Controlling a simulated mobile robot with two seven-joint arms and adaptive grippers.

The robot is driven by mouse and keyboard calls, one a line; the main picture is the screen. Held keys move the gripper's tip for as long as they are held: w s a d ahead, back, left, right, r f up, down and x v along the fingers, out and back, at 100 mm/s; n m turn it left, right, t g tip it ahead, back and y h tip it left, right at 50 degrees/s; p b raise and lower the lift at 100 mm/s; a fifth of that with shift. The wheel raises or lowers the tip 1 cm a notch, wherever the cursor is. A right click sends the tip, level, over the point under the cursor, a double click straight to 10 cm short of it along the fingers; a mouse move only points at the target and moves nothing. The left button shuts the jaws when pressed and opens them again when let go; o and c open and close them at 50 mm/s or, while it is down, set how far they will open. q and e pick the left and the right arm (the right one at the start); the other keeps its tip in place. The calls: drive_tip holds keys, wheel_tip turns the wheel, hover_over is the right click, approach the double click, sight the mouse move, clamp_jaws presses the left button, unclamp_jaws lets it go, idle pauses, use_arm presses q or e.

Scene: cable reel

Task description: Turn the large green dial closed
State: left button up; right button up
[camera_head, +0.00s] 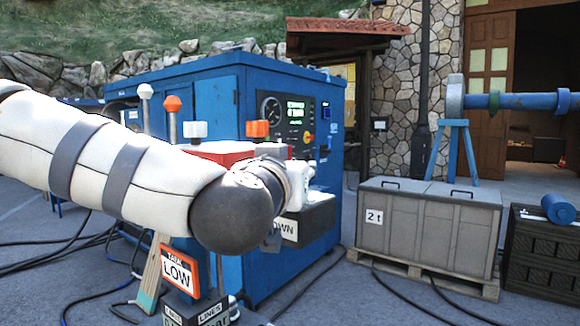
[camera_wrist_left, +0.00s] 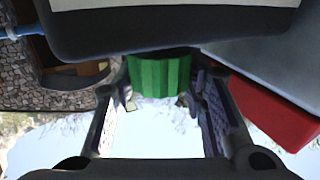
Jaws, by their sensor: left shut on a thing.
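The green dial (camera_wrist_left: 160,75) shows in the left wrist view as a ribbed green cylinder below a dark panel edge. My left gripper (camera_wrist_left: 158,92) has one finger on each side of it and is shut on it. The dial's far face is hidden. In the head view my left arm reaches in from the left across the front of the blue machine (camera_head: 290,95). The dial cannot be made out there, and the gripper's fingers are hidden. My right gripper is in neither view.
Levers with white (camera_head: 145,91) and orange (camera_head: 172,103) knobs stand behind my arm. An orange LOW sign (camera_head: 178,272) stands below it. A grey crate (camera_head: 428,218) on a pallet is to the right. Cables lie on the ground.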

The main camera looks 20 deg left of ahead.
use_arm(q)
drive_tip(key=n+g+y, duration=0.1)
drive_tip(key=n+y, duration=0.1)
drive_tip(key=y, duration=0.1)
drive_tip(key=n+g+y, duration=0.1)
drive_tip(key=n+y, duration=0.1)
drive_tip(key=y, duration=0.2)
drive_tip(key=shift+d+n, duration=0.1)
drive_tip(key=shift+n, duration=0.3)
drive_tip(key=n+g+y, duration=0.3)
drive_tip(key=y, duration=0.1)
drive_tip(key=shift+w+f+n+y, duration=0.1)
drive_tip(key=shift+n+y, duration=0.2)
drive_tip(key=shift+y, duration=0.1)
drive_tip(key=n+g+y, duration=0.2)
drive_tip(key=g, duration=0.1)
drive_tip(key=shift+w+f+b, duration=0.1)
drive_tip(key=shift+f+b, duration=0.05)
drive_tip(key=shift+b, duration=0.15)
drive_tip(key=shift+n+g+y+b, duration=0.5)
drive_tip(key=shift+n+g+y, duration=0.6)
drive_tip(key=shift+n+g, duration=0.6)
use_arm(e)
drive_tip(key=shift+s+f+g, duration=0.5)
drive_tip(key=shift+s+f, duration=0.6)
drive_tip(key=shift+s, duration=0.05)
use_arm(q)
drive_tip(key=shift+g, duration=0.4)
drive_tip(key=o, duration=1.2)
drive_tip(key=shift+a, duration=0.2)
